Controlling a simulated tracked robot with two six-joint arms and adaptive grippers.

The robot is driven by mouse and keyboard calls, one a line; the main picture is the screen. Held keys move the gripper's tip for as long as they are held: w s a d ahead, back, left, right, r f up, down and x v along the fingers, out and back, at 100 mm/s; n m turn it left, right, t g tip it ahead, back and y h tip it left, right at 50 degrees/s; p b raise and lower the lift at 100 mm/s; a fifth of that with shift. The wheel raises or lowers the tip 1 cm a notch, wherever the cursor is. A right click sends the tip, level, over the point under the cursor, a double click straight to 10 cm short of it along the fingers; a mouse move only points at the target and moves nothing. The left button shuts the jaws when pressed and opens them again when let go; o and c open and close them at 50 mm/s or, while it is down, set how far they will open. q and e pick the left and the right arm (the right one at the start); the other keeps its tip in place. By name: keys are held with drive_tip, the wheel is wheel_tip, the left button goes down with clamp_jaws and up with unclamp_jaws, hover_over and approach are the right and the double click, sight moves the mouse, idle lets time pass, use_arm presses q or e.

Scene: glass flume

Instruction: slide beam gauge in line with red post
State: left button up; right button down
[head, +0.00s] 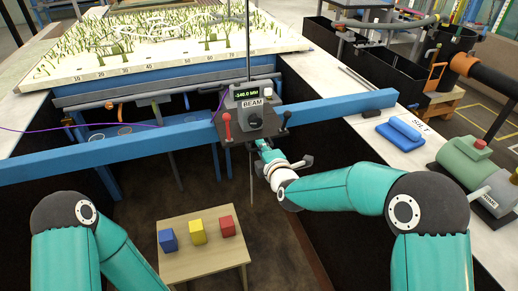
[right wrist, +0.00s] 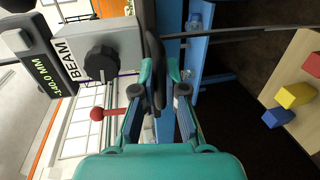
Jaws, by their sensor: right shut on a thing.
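The beam gauge (head: 252,108) is a grey box with a black knob, a "BEAM" label and a green display that seems to read -140.0 mm. It sits on a dark carriage on the blue beam (head: 340,108). The gauge also shows in the right wrist view (right wrist: 105,45). My right gripper (head: 263,147) is shut on a dark handle (right wrist: 153,45) at the carriage's front. A red stem with a ball top (head: 227,125) stands at the carriage's left; I cannot tell whether it is the red post. My left gripper is out of view.
A small wooden table (head: 205,262) below the beam bears a blue block (head: 168,240), a yellow block (head: 198,232) and a red block (head: 227,226). A model landscape (head: 160,45) lies behind. A blue object (head: 400,132) and green machine (head: 470,160) stand on the right ledge.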

drive_tip(key=s+a, duration=0.4)
drive_tip(key=a, duration=0.7)
drive_tip(key=shift+a+f+p, duration=0.25)
drive_tip(key=shift+f+p, duration=0.1)
drive_tip(key=shift+f, duration=0.05)
drive_tip(key=c, duration=1.2)
unclamp_jaws()
drive_tip(key=shift+r, duration=0.2)
drive_tip(key=shift+d, duration=0.1)
drive_tip(key=v, duration=1.1)
drive_tip(key=shift+s, duration=0.4)
